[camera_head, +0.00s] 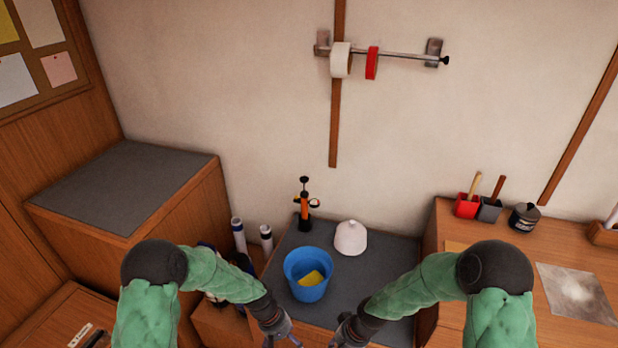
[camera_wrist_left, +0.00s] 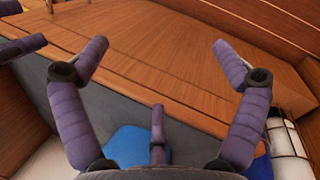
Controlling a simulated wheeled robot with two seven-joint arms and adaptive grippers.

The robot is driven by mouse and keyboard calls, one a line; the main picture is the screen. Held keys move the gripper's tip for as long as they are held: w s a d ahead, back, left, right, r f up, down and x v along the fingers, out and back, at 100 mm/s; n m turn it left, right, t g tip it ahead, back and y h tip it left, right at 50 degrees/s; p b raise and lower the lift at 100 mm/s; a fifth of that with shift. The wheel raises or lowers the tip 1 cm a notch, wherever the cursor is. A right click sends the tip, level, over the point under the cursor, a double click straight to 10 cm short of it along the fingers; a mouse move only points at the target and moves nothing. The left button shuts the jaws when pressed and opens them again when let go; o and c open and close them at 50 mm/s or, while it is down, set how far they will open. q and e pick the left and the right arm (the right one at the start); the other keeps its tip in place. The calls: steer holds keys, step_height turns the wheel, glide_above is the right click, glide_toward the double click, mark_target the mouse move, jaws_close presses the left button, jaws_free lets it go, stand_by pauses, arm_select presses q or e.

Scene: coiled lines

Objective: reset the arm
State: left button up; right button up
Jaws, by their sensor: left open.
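My left arm comes in from the left in the head view, and its gripper (camera_head: 283,338) is low in the picture, partly cut off by the bottom edge. The left wrist view shows its purple padded fingers (camera_wrist_left: 160,60) spread wide with nothing between them. My right gripper (camera_head: 345,336) is beside it at the bottom edge. Its fingers are mostly hidden or cut off, so I cannot tell whether it is open. Both grippers are in front of a blue bucket (camera_head: 307,289) and apart from it.
The bucket, holding a yellow item (camera_head: 312,278), stands on a low grey surface (camera_head: 378,268) with a white domed object (camera_head: 351,238) and an orange-black tool (camera_head: 305,212). Wooden counter (camera_head: 463,241) is at right, a grey-topped cabinet (camera_head: 125,185) at left. A wall rail (camera_head: 405,56) carries tape rolls.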

arm_select(q)
steer(key=s+a+f+m, duration=0.1)
steer(key=s+f, duration=0.1)
steer(key=s, duration=0.6)
steer(key=s+a+f+m+t, duration=0.1)
steer(key=s+a+f, duration=0.1)
steer(key=s, duration=0.7)
steer(key=shift+s+a+f+m+t+p, duration=0.3)
steer(key=shift+f+p, duration=0.1)
steer(key=shift+f, duration=0.35)
arm_select(e)
steer(key=s+f, duration=0.4)
steer(key=s, duration=0.3)
steer(key=s+d+f, duration=0.1)
steer(key=s+f, duration=0.3)
steer(key=s, duration=0.2)
steer(key=shift+s+d, duration=0.3)
steer(key=shift+s, duration=0.05)
